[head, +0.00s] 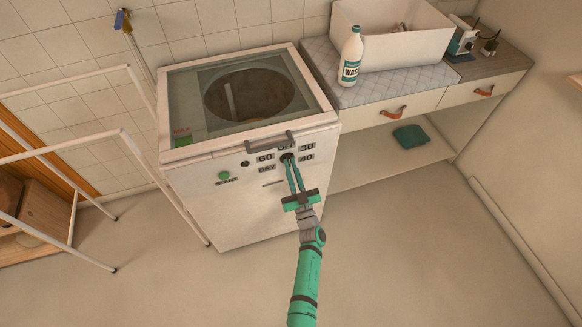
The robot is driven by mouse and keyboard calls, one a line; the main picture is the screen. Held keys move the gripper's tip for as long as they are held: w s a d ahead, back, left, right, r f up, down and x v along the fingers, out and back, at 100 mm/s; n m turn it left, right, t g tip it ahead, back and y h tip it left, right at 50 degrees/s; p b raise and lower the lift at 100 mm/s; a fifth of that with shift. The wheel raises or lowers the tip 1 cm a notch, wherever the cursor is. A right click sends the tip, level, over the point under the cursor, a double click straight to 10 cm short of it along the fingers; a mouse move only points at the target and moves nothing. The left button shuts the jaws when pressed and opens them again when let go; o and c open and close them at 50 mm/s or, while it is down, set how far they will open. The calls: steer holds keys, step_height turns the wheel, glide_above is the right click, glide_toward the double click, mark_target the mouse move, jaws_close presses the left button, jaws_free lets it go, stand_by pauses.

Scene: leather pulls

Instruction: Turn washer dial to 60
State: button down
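The white washer (205,205) stands against the tiled wall, its sloped front towards me. Its small dark dial (287,157) sits among labels. The 60 label (265,158) is left of the dial, 30 and 40 are to its right, a label reading like OFF is above, and DRY is at lower left. My gripper (290,163) reaches up to the dial from below, its two green fingers close together with their tips at the dial. The tips partly cover the dial, so its pointer direction and whether the fingers grip it cannot be made out.
A grey handle (270,140) juts out just above the dial. A green START button (224,176) is at left. A white drying rack (125,135) stands close on the left. A counter (375,88) with a bottle (351,55) is at right. The floor in front is clear.

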steer(key=shift+n, duration=0.4)
steer(key=n+g+y, duration=0.1)
steer(key=n, duration=0.4)
steer(key=n+g+y, duration=0.2)
steer(key=n, duration=0.3)
steer(key=n+g+y, duration=0.2)
steer(key=n, duration=0.3)
steer(key=shift+f, duration=0.1)
steer(key=shift+n, duration=0.3)
steer(key=c, duration=1.8)
jaws_free()
steer(key=shift+a, duration=0.1)
steer(key=v, duration=1.1)
steer(key=shift+w, duration=0.1)
